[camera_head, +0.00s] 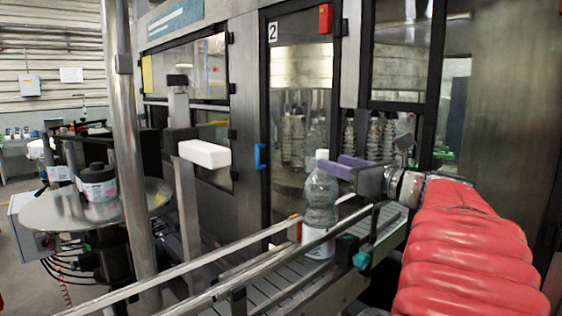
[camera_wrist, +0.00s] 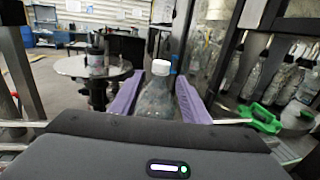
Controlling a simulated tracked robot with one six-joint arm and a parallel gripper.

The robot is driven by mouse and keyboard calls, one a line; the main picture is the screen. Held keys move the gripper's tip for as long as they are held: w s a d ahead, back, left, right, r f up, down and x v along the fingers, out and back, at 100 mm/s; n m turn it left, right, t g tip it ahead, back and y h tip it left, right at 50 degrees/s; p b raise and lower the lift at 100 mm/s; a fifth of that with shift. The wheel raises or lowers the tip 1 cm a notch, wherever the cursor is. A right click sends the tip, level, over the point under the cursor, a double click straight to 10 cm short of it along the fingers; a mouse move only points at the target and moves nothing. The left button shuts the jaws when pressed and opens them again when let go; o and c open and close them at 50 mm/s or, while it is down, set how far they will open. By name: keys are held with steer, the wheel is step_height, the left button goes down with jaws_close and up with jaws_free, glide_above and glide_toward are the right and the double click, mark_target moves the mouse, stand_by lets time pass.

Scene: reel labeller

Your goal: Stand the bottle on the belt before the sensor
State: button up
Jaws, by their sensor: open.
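A clear bottle with a white cap (camera_head: 321,205) stands upright on the slatted belt (camera_head: 283,283), between the metal guide rails. My gripper (camera_head: 336,165) is at the height of the bottle's neck, its purple fingers open. In the wrist view the bottle (camera_wrist: 157,96) shows between the two spread fingers, its lower part hidden by the gripper body. Whether a finger touches the bottle cannot be told. I cannot tell for sure which part is the sensor; a small orange part (camera_head: 297,228) sits at the belt's far side beside the bottle.
Guide rails (camera_head: 215,262) run along both sides of the belt. A white box (camera_head: 204,153) on a post stands behind it. The machine with glass doors (camera_head: 299,130) rises behind. A teal knob (camera_head: 361,261) sits at the near rail.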

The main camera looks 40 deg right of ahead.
steer(key=s, duration=0.6)
steer(key=shift+s+a, duration=0.15)
steer(key=shift+a, duration=0.15)
stand_by(0.5)
